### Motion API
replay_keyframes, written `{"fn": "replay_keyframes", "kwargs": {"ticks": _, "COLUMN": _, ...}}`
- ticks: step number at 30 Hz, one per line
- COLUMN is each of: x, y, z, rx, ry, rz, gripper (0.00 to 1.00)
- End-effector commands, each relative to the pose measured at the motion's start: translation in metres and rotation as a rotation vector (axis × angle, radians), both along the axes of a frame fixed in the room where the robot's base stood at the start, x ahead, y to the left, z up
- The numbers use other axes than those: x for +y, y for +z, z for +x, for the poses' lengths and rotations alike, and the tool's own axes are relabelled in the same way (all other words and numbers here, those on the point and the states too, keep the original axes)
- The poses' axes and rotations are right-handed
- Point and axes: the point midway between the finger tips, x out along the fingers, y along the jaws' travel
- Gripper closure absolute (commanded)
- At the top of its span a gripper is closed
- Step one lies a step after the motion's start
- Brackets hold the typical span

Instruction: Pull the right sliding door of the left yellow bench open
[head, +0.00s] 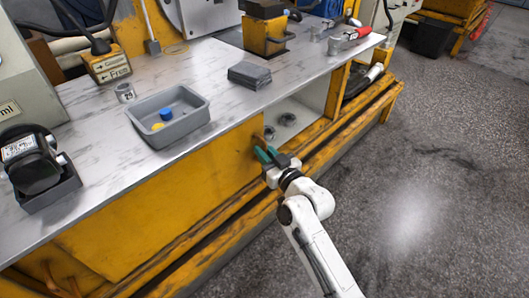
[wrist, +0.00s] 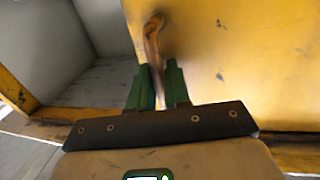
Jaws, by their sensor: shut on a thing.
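The yellow bench (head: 330,62) with a pale streaked top fills much of the head view. Its yellow sliding door (head: 240,150) stands at the left edge of an open compartment (head: 308,112); the same door fills the right of the wrist view (wrist: 240,65). A worn orange-brown handle (wrist: 152,38) stands on the door near its edge by the opening. My gripper (head: 266,155) is at that edge, its green fingers (wrist: 157,88) shut on the handle. The fingers hide the handle's lower part.
Round metal parts (head: 287,119) lie inside the compartment. On the benchtop are a grey bin (head: 170,128) with blue and yellow pieces, a dark stack (head: 249,75) and a black device (head: 32,160). A yellow rail (head: 345,125) runs along the bench's base. The grey floor (head: 430,170) at right is clear.

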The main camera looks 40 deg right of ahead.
Motion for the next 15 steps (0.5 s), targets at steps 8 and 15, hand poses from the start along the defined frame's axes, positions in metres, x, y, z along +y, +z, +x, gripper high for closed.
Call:
{"fn": "replay_keyframes", "kwargs": {"ticks": 8, "x": 0.0001, "y": -0.0014, "z": -0.0005, "rx": 0.003, "ry": 0.000, "rz": 0.000, "gripper": 0.79}}
{"fn": "replay_keyframes", "kwargs": {"ticks": 15, "x": 0.0001, "y": -0.0007, "z": -0.0002, "rx": 0.001, "ry": 0.000, "rz": 0.000, "gripper": 0.70}}
